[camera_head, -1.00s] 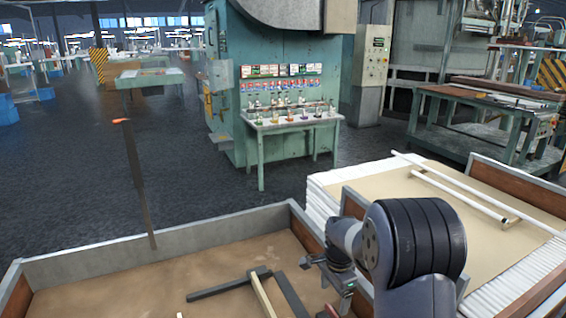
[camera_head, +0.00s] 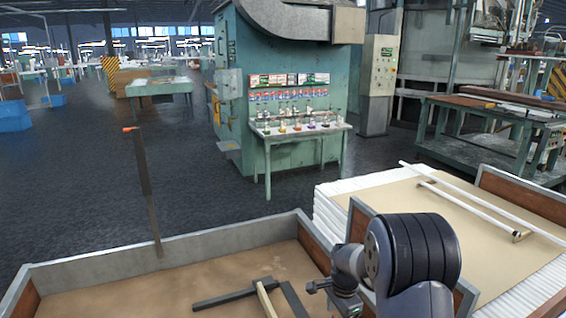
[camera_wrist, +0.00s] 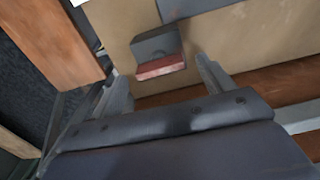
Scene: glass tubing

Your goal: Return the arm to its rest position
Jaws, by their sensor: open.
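My arm is folded at the lower right of the head view, its wrist hanging over the right end of a shallow bin (camera_head: 175,243). My gripper (camera_head: 318,287) is small there, and its fingers are hard to make out. In the wrist view my gripper (camera_wrist: 165,85) has its two fingers spread apart. A grey block with a reddish end (camera_wrist: 155,52) shows between and beyond the fingertips, and I see no finger touching it.
Dark bars (camera_head: 238,297) and a pale bar (camera_head: 265,298) lie in the bin. White tubes (camera_head: 465,200) lie on a stack (camera_head: 400,210) to the right. A thin dark post (camera_head: 145,185) rises at the left. Open floor lies beyond, before a green machine (camera_head: 285,65).

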